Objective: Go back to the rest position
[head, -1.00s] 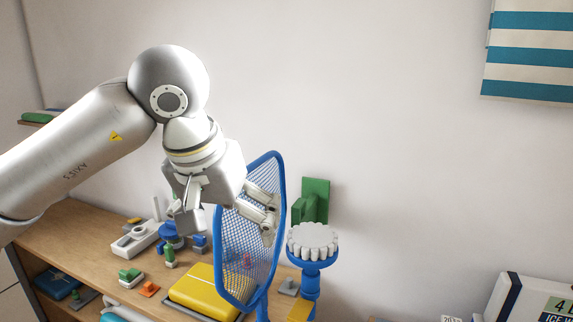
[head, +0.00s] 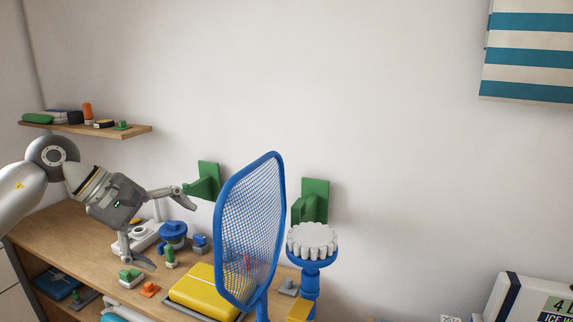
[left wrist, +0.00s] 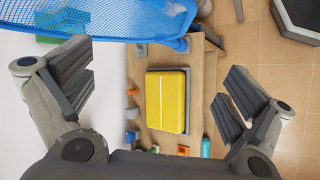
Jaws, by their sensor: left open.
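My left gripper (head: 167,228) is open and empty at the left of the head view, with its fingers spread above the wooden counter. Its upper fingertip appears beside the left green wall bracket (head: 208,182); I cannot tell if they touch. In the left wrist view the two fingers (left wrist: 155,92) stand wide apart with nothing between them, and the yellow case (left wrist: 167,101) lies beyond them. A blue mesh paddle (head: 246,225) stands upright to the right of the gripper, apart from it. It also shows at the top of the left wrist view (left wrist: 130,16). My right gripper is not in view.
The wooden counter (head: 75,228) holds several small items and the yellow case (head: 197,289). A wall shelf (head: 135,131) is at the left. A second green bracket (head: 316,198) and a white scalloped disc on a blue stand (head: 311,240) are right of the paddle.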

